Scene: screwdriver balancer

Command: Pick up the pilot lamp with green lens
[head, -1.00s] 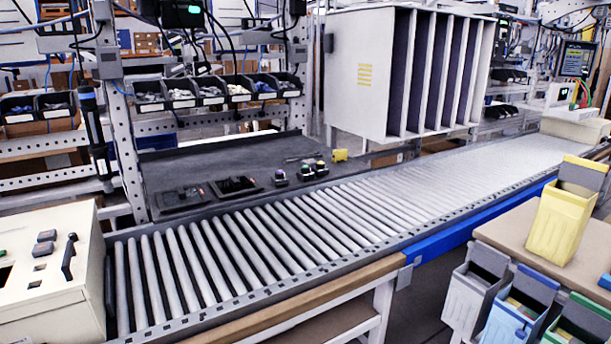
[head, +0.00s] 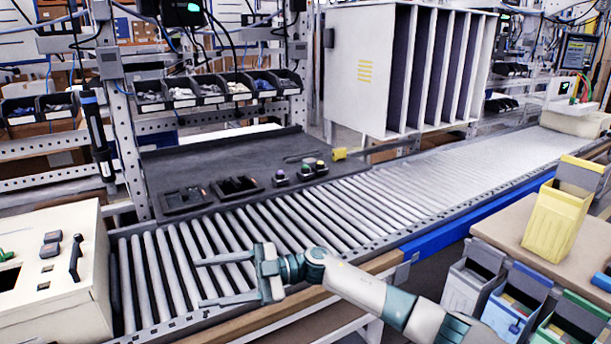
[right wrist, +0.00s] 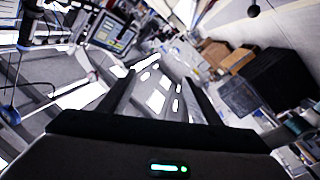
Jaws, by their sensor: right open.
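A few small round-topped parts stand on the dark mat (head: 225,163) behind the rollers, among them a dark one (head: 280,176), one beside it (head: 306,172) and one at the right (head: 319,167). They are too small to tell surely which is the pilot lamp with green lens. My right gripper (head: 200,283) is open and empty over the near rollers, its fingers pointing left, in front of and left of these parts. In the right wrist view both fingers (right wrist: 160,85) are apart with nothing between them. My left gripper is not in view.
Two black trays (head: 185,199) lie on the mat's left part. A small yellow block (head: 340,154) is at its right end. The roller conveyor (head: 405,195) is clear. A white box with switches (head: 60,290) stands left; a yellow bin (head: 556,212) stands right.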

